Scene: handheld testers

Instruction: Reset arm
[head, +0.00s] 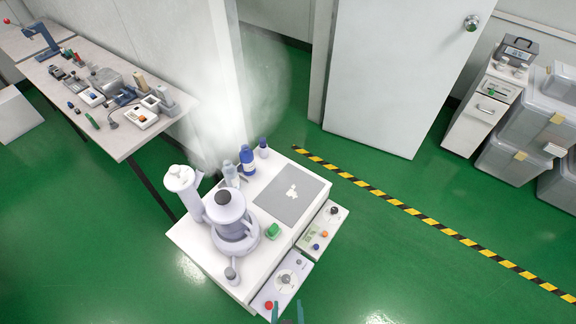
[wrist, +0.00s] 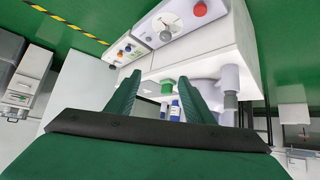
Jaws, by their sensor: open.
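My gripper (head: 287,313) shows only as teal fingertips at the bottom edge of the head view, by the front of a white cabinet (head: 190,238). In the wrist view my gripper (wrist: 160,78) has two dark green fingers spread apart with nothing held between them. The cabinet's top and front panels show past the fingers, at a turned angle. A small green object (wrist: 167,86) and a blue bottle (wrist: 175,111) show in the gap, beyond the fingers. Most of my arm is out of the head view.
A white-grey apparatus (head: 230,211) stands on the cabinet, with white vapour behind it. A blue bottle (head: 247,160) and a grey mat (head: 283,211) are also on top. A bench with devices (head: 75,48) stands left. Clear bins (head: 510,158) stand right. Green floor is open at right.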

